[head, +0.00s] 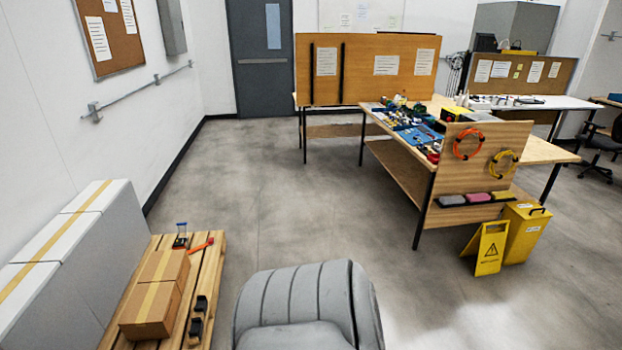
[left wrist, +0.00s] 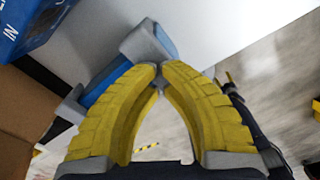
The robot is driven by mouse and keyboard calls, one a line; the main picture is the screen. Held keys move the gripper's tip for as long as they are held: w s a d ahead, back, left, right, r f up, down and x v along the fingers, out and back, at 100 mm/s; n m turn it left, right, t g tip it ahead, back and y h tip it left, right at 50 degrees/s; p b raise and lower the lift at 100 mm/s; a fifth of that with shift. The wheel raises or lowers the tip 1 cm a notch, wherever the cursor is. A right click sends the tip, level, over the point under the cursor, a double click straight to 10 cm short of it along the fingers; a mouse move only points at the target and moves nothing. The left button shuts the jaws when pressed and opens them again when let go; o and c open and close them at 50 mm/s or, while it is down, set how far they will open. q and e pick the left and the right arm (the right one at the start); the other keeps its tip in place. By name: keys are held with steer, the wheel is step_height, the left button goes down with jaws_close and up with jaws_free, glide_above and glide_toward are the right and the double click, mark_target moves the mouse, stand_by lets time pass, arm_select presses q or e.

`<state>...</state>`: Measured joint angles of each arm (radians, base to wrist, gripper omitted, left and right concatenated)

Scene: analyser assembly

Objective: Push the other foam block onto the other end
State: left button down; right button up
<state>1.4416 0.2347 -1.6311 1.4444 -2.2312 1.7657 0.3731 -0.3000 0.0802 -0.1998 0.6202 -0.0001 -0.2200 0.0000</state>
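My left gripper (left wrist: 160,72) fills the middle of the left wrist view. Its two yellow ribbed fingers curve inward and their tips meet or almost meet, with no object clearly seen between them. Behind the fingers lies a blue unit (left wrist: 106,82), partly hidden. A grey block (left wrist: 145,42), which looks like foam, sits at its upper end. Another grey piece (left wrist: 70,108) shows at its lower left, partly covered by the left finger; I cannot tell how far either is seated. Neither gripper shows in the head view, and my right gripper is not seen.
A dark blue box (left wrist: 28,22) and brown cardboard (left wrist: 12,125) border the left wrist view's left side. In the head view, a pallet (head: 212,265) holds cartons (head: 155,290) at lower left. A cluttered workbench (head: 540,150) stands right; open floor (head: 285,190) lies between.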

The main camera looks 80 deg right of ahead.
arm_select(q)
steer(key=shift+f, duration=0.75)
stand_by(0.8)
steer(key=shift+r, duration=3)
